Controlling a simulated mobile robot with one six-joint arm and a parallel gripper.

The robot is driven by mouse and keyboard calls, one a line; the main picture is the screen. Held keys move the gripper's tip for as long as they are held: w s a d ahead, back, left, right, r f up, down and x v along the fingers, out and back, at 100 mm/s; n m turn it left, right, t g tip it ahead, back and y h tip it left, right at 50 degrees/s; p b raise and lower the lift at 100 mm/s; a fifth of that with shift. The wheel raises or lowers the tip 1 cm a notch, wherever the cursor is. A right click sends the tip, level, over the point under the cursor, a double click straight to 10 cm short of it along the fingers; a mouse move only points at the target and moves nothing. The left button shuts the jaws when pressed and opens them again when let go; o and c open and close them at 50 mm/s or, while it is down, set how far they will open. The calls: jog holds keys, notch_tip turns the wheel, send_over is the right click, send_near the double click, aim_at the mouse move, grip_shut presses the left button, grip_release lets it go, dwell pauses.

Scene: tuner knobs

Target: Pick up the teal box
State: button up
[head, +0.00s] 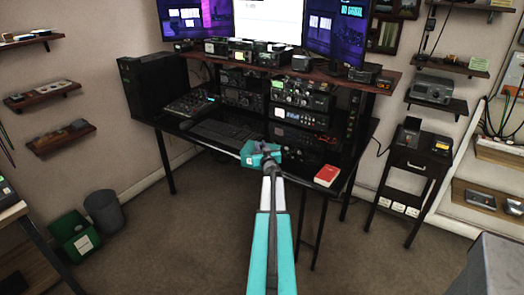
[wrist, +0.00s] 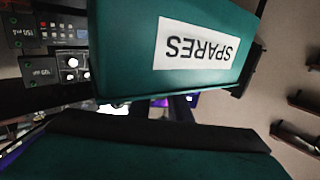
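The teal box (head: 259,157) shows at the end of my arm in the head view, in front of the desk's front edge. In the wrist view the teal box (wrist: 125,50) fills the upper middle, very close, with a white label reading SPARES upside down. My gripper (head: 268,161) is at the box, and its dark end overlaps the box in the head view. I cannot make out the two fingertips, so I cannot tell whether they are shut on the box. A teal surface with a dark bar across the bottom of the wrist view hides what lies behind it.
A small black side table (head: 415,160) stands at right. Floor in front is clear.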

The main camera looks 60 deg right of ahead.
aim_at(261, 145)
grip_shut()
jog(key=shift+r, duration=0.45)
notch_tip(261, 145, up, 3)
jog(key=shift+r+p, duration=0.1)
jog(key=shift+p, duration=0.35)
jog(key=s+a, duration=0.8)
jog(key=s, duration=0.6)
jog(key=shift+r, duration=0.45)
jog(key=shift+w+a, duration=0.1)
jog(key=shift+w, duration=0.05)
